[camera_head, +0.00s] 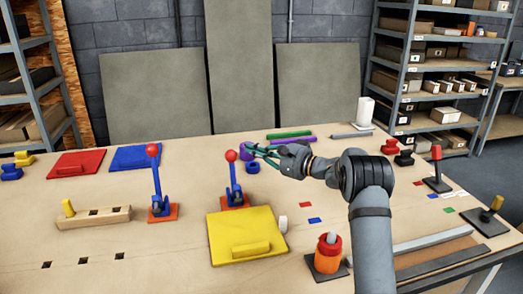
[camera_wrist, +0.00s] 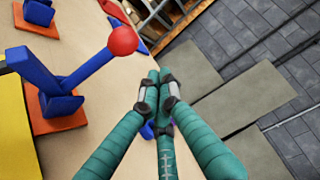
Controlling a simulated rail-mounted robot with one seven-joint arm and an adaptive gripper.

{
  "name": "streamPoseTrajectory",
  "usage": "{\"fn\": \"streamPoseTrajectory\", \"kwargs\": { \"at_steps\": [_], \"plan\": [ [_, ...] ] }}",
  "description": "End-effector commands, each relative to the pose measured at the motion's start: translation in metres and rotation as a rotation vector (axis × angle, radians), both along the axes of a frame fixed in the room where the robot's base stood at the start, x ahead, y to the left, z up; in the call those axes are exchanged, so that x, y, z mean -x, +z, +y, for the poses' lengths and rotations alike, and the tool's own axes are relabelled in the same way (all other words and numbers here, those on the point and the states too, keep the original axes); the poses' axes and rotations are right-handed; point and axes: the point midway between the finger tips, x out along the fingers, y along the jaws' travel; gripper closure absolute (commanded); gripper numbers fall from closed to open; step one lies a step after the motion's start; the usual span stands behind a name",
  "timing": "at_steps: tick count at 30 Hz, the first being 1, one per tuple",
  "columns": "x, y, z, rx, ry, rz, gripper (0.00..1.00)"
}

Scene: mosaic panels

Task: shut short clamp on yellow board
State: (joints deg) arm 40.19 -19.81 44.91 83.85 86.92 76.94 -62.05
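The yellow board (camera_head: 225,228) lies on the table with a yellow block-shaped handle on top. The short clamp (camera_head: 234,190) stands at its back edge on an orange base, its blue lever upright with a red ball on top. In the wrist view the clamp's red ball (camera_wrist: 123,40) and lever are left of my fingers, and the yellow board (camera_wrist: 18,150) shows at the left edge. My gripper (camera_head: 252,150) is just right of the ball, apart from it. In the wrist view its teal fingers (camera_wrist: 158,82) come together at the tips, holding nothing.
A taller clamp (camera_head: 156,185) with a red ball stands to the left, beside a wooden block (camera_head: 92,217). Red (camera_head: 77,164) and blue (camera_head: 135,157) boards lie behind. A blue ring (camera_head: 253,167) lies below my gripper. An orange-red cylinder (camera_head: 328,256) stands at front right.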

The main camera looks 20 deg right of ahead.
Motion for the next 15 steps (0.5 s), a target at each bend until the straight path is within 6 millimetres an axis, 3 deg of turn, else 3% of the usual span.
{"fn": "streamPoseTrajectory", "kwargs": {
  "at_steps": [9, 15],
  "plan": [
    [-0.046, 0.001, 0.038, 0.0, 0.001, 0.001, 1.0],
    [-0.025, 0.001, 0.041, -0.002, -0.002, 0.004, 1.0]
  ]
}}
